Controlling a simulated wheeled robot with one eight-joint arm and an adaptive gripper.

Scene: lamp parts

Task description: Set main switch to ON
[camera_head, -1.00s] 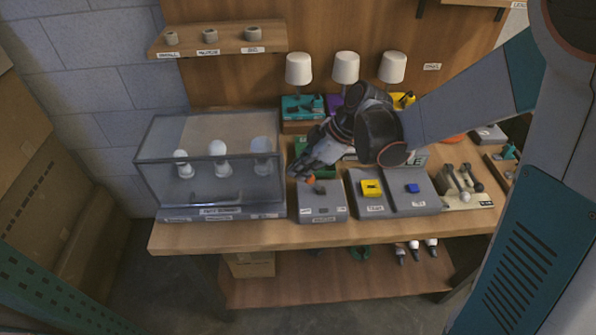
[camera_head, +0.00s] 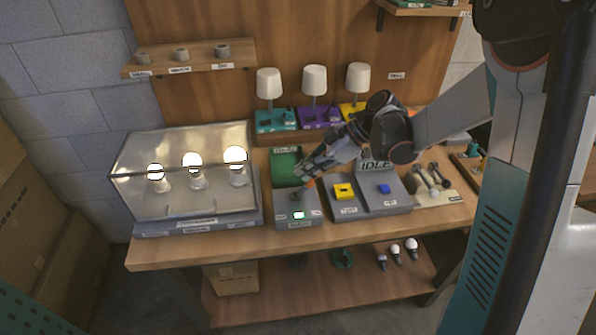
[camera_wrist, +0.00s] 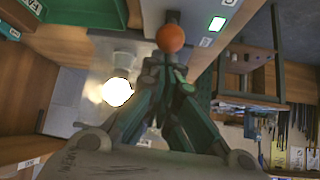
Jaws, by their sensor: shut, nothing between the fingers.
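The main switch box (camera_head: 290,222) is a grey unit on the table between the glass case and the yellow-button box. Its small indicator (camera_head: 298,215) glows pale green, and it also shows lit in the wrist view (camera_wrist: 217,23). The switch lever's orange ball knob (camera_wrist: 170,38) is just beyond my fingertips in the wrist view; its orange shows small by the fingers in the head view (camera_head: 311,183). My gripper (camera_wrist: 166,76) is shut and empty, with its tips close to the knob. I cannot tell whether they touch.
Three lit bulbs (camera_head: 192,162) glow inside the glass case (camera_head: 140,205) at left. A box with a yellow button (camera_head: 343,191) and one with a blue button (camera_head: 384,188) stand at right, before an "IDLE" display (camera_head: 376,166). A green tray (camera_head: 284,166) lies behind the switch.

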